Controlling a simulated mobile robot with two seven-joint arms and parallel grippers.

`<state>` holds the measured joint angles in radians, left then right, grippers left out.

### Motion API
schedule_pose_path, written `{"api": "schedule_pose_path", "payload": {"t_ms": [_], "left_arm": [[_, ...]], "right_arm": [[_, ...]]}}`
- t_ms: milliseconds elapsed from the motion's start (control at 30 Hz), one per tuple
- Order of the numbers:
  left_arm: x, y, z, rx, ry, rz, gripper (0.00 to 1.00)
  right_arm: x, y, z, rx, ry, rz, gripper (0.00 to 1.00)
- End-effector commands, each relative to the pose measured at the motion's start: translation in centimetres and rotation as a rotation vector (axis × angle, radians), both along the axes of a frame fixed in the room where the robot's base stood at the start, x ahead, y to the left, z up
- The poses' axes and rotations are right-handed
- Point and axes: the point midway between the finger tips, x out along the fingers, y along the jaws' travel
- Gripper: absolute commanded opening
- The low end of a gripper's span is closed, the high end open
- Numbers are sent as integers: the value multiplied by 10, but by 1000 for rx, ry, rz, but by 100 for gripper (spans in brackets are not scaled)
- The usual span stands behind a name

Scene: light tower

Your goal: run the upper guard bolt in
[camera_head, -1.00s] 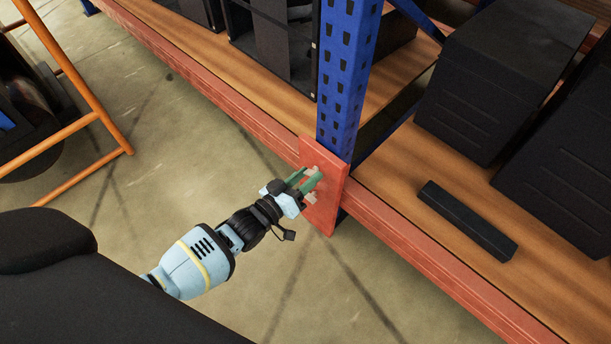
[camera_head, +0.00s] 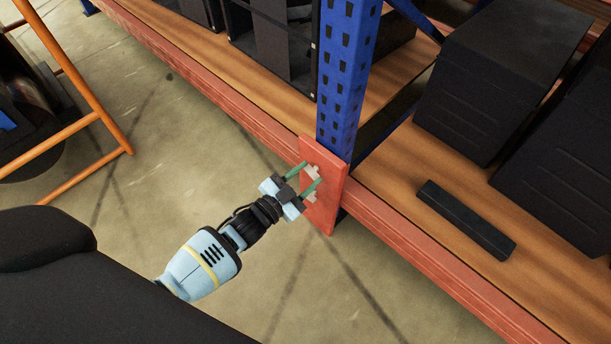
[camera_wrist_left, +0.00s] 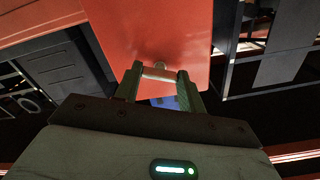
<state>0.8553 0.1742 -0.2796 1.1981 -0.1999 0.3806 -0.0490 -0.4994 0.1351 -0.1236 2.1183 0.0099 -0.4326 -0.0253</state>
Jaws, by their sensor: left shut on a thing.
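The guard (camera_head: 326,214) is a red plate on the foot of the blue upright at the rack's corner. The upper guard bolt (camera_head: 313,172) is a pale head on the plate's upper part. A second pale bolt (camera_head: 310,197) shows lower on the plate. My left gripper (camera_head: 311,174) reaches the plate from the left, its green fingers on either side of the upper bolt. In the left wrist view the bolt (camera_wrist_left: 158,71) sits between the fingertips, held by them, against the red plate. How far its shank stands out is hidden. My right gripper is not in view.
The blue upright (camera_head: 345,75) rises behind the plate. A red beam (camera_head: 400,243) edges the wooden shelf, which bears black boxes (camera_head: 500,75) and a dark bar (camera_head: 466,220). An orange frame (camera_head: 85,90) stands at the left. The floor around my arm is clear.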

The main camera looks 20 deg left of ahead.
Motion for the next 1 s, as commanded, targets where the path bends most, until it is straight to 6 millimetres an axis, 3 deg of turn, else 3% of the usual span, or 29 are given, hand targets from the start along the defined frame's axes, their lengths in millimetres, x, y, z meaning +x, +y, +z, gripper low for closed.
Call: {"api": "schedule_pose_path", "payload": {"t_ms": [600, 1000], "left_arm": [[-3, 1, -5, 538, -187, -2, 17], [-3, 1, -4, 762, -269, -4, 17]], "right_arm": [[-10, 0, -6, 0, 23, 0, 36], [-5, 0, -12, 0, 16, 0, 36]]}}
